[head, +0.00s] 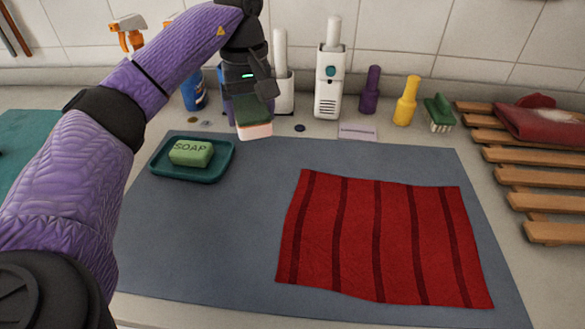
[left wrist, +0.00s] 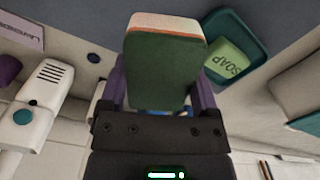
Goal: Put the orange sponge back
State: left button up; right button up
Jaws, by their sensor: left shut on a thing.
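The orange sponge (head: 256,131) has a dark green side and a pale orange-white end. My left gripper (head: 250,104) is shut on it and holds it near the back edge of the grey mat, right of the soap dish. In the left wrist view the sponge (left wrist: 165,60) sits between the two purple fingers of my left gripper (left wrist: 162,95), its green face toward the camera. The sponge hides part of what is behind it. My right gripper is not in view.
A teal dish (head: 221,172) holds green soap (head: 191,152). A red striped cloth (head: 380,240) lies on the grey mat (head: 200,230). White dispensers (head: 327,85), purple (head: 371,90) and yellow (head: 406,101) bottles and a green brush (head: 438,112) line the back. A wooden rack (head: 530,177) is right.

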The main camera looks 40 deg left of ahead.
aim_at(255, 165)
pick_arm(q)
jog(key=f+b, duration=0.1)
jog(key=f, duration=0.3)
jog(key=f+b, duration=0.2)
jog(key=f, duration=0.3)
jog(key=shift+s+a, duration=0.15)
jog(key=shift+s, duration=0.05)
jog(key=shift+f+b, duration=0.3)
jog(key=shift+b, duration=0.05)
jog(key=shift+r, duration=0.15)
jog(key=o, duration=1)
jog(key=shift+o, duration=0.2)
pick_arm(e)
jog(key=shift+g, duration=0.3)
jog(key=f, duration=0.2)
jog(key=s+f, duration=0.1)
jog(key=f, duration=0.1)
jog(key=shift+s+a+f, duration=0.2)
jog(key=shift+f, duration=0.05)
